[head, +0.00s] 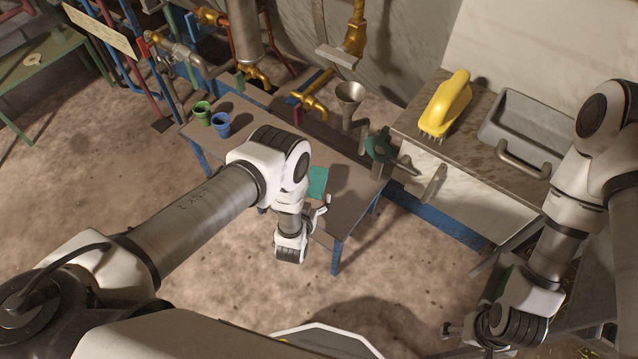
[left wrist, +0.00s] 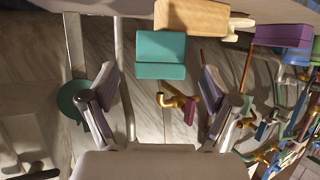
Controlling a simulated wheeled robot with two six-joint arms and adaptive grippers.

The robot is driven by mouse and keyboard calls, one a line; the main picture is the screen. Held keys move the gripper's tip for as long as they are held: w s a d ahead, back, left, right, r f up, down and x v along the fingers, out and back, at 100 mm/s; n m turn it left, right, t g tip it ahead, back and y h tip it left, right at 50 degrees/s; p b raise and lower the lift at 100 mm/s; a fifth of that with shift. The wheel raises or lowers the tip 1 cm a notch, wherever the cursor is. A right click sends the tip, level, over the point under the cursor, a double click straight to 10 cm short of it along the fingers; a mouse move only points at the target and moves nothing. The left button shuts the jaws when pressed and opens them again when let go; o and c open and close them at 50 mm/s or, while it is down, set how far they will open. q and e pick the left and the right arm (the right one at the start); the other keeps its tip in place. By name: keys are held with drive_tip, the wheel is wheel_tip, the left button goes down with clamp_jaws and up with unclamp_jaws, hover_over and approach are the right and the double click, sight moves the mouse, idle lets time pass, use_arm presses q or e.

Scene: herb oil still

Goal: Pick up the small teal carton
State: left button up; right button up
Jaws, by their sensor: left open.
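The small teal carton (head: 317,183) stands on the brown work table, partly hidden behind my left gripper in the head view. In the left wrist view the teal carton (left wrist: 160,52) lies ahead of the jaws, roughly centred between the two fingers. My left gripper (head: 323,203) is close to the carton at the table's near side. In the left wrist view the left gripper (left wrist: 158,88) is open with nothing held between its fingers. My right gripper (head: 455,330) is low at the lower right, away from the table; its jaws are too unclear to read.
A tan block (left wrist: 190,17) and a purple block (left wrist: 283,36) show near the carton in the wrist view. A green cup (head: 202,114) and a blue cup (head: 221,126) stand on the table's left. A yellow brush (head: 446,106) and grey basin (head: 525,128) are on the right counter.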

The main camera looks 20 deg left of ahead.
sight(316, 185)
use_arm(q)
drive_tip(key=x, duration=0.5)
drive_tip(key=shift+w+f, duration=0.1)
drive_tip(key=shift+w, duration=0.3)
drive_tip(key=c, duration=1.5)
drive_tip(key=shift+c, duration=0.7)
